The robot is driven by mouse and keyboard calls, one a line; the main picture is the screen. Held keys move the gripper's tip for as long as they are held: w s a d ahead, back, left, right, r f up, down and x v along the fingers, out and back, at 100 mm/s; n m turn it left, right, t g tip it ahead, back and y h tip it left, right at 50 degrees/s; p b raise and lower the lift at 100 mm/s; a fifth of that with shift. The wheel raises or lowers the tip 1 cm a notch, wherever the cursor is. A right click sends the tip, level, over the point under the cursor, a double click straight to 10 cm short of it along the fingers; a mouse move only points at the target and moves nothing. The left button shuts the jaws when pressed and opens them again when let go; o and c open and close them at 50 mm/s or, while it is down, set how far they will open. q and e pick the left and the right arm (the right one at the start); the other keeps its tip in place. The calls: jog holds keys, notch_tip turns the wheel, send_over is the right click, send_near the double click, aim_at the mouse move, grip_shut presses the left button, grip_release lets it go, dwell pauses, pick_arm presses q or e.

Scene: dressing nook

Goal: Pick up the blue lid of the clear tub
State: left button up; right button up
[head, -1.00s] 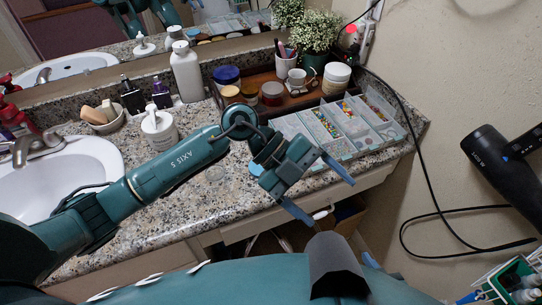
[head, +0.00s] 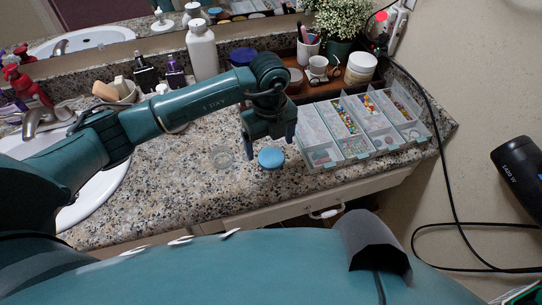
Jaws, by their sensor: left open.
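The blue lid (head: 271,158) is a small round disc lying flat on the granite counter. The clear tub (head: 221,158) stands to its left, apart from it, and is hard to make out against the speckled stone. My left gripper (head: 270,148) is open and empty, pointing down with its fingers apart. In the picture the lid shows just below and between the fingertips; the exact height of the gripper over it is hard to tell. My right gripper is not in view.
A sectioned clear organizer (head: 352,132) with beads stands close to the right of the lid. A wooden tray (head: 296,92) with jars and cups is behind. The sink (head: 92,196) is at left. The counter in front of the lid is clear.

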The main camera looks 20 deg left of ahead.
aim_at(272, 158)
pick_arm(q)
jog(key=shift+w+d+f, duration=0.1)
jog(key=shift+w+f, duration=0.1)
jog(key=shift+f, duration=1.1)
jog(key=shift+w+d+f, duration=0.1)
jog(key=shift+w+f, duration=0.1)
jog(key=shift+f, duration=1.1)
jog(key=c, duration=1)
